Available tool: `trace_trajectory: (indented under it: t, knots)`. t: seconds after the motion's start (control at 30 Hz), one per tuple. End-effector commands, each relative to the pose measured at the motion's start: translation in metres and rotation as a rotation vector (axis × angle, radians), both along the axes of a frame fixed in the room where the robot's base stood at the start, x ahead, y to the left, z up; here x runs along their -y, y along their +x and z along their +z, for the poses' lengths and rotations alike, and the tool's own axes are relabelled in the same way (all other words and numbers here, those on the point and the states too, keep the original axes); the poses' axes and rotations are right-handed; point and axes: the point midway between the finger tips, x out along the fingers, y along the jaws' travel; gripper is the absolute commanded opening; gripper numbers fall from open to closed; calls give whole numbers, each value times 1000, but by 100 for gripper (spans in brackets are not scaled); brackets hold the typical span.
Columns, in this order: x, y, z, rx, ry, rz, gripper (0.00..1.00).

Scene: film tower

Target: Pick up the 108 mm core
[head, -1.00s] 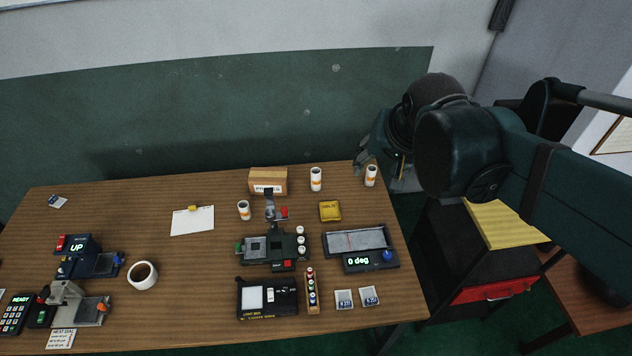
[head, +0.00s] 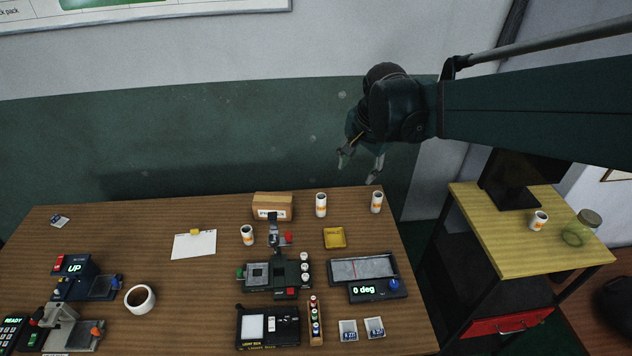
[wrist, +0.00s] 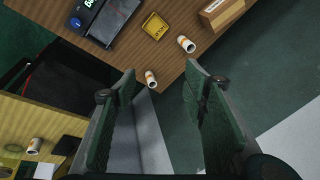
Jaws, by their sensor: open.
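Several white cylinders with orange labels look like the cores; their sizes cannot be read. A tall core (head: 321,205) stands at the back of the wooden table, with another core (head: 377,201) near its back right corner. A shorter core (head: 247,235) stands to their left, and one more core (head: 540,221) is on the yellow side table. My gripper (head: 360,168) is open and empty, above and behind the back right corner. In the wrist view, the corner core (wrist: 150,79) appears between the open fingers (wrist: 160,72), at a distance; the tall core (wrist: 186,44) is just beyond.
A cardboard box (head: 272,207) sits left of the tall core, and a yellow tray (head: 334,238) lies in front. A device reading 0 deg (head: 365,278) stands front right. A glass jar (head: 580,228) and a dark monitor (head: 512,182) are on the side table (head: 490,228).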

Motion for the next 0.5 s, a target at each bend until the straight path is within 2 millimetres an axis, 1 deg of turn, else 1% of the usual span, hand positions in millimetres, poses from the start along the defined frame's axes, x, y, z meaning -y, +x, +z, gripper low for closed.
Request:
trace_trajectory:
  t: [0.03, 0.1, 0.27, 0.5]
  knots:
    - [-2, 9, -6, -8, 7, -21, 44]
    - [-4, 20, -13, -21, 19, -53, 44]
    - [-9, 44, -30, -49, 43, -131, 44]
    - [-17, 79, -61, -90, 75, -247, 44]
